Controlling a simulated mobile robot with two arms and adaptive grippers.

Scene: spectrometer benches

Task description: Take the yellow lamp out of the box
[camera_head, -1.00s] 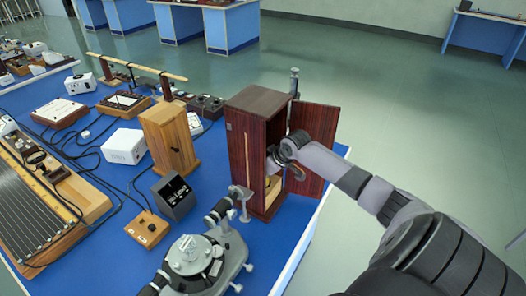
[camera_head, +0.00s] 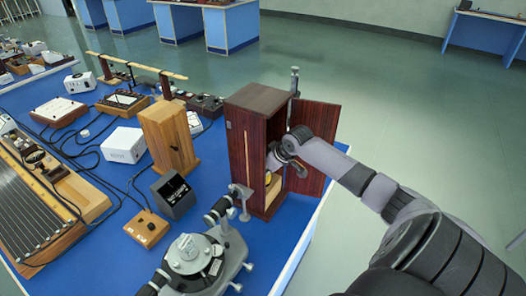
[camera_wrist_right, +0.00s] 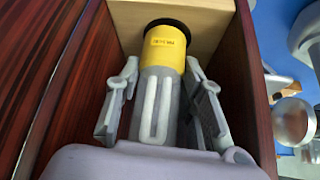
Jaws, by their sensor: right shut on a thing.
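The yellow lamp (camera_wrist_right: 165,48) has a yellow collar, a black end and a clear glass tube with a pale U-shaped element. In the right wrist view it lies between the two fingers of my right gripper (camera_wrist_right: 161,80), which is shut on it around the glass part near the collar. The lamp is still within the walls of the dark wooden box (camera_head: 246,150), which stands upright on the blue bench with its door (camera_head: 322,130) open to the right. In the head view my right gripper (camera_head: 274,160) reaches into the box opening, and the lamp is mostly hidden there. My left gripper is not in view.
A spectrometer (camera_head: 190,258) stands in front of the box. A lighter wooden cabinet (camera_head: 168,138) and a dark meter box (camera_head: 173,195) stand to its left. The bench edge (camera_head: 305,238) runs close on the right, with open floor beyond.

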